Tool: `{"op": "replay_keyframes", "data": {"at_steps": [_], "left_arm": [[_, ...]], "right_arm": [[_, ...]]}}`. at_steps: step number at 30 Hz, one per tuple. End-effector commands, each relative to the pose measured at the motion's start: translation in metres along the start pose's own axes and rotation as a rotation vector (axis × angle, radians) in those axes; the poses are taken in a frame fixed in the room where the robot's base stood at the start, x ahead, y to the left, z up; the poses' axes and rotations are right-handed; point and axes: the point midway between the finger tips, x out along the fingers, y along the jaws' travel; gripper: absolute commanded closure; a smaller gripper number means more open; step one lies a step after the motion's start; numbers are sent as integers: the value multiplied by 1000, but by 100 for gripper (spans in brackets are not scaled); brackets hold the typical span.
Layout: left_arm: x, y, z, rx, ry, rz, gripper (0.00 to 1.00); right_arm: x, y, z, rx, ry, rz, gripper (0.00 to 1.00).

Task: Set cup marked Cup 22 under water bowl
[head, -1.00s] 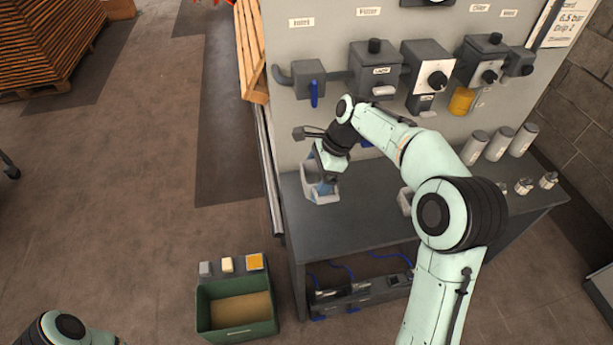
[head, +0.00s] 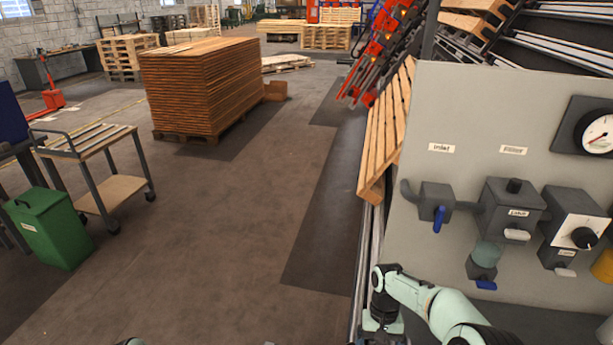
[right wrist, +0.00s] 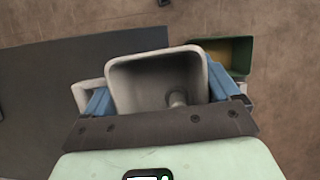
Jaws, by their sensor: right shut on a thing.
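A light grey, open-topped cup (right wrist: 140,75) with a side handle is held in my right gripper (right wrist: 160,93), blue fingers on either side of it. It is seen from above; a small round shape shows inside, and its marking is hidden. In the head view my right wrist is low, by the panel's left edge, and the cup is not discernible. The water bowl (head: 488,254), a clear bluish bowl with a blue tap below, hangs under the filter unit (head: 512,207) on the panel, right of my wrist. My left gripper is out of view.
An inlet valve (head: 436,202) with a blue lever and a regulator (head: 576,235) flank the filter. A leaning wooden pallet (head: 384,130) stands left of the panel (head: 470,110). The wrist view shows a green bin (right wrist: 238,52) beyond the cup.

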Motion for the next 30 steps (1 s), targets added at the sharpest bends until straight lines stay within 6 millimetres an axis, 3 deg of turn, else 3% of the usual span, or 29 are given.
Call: {"op": "replay_keyframes", "data": {"at_steps": [6,30], "left_arm": [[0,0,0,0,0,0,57],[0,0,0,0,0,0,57]], "right_arm": [[13,-4,-1,-136,2,55,42],[12,-4,-1,-133,3,54,42]]}}
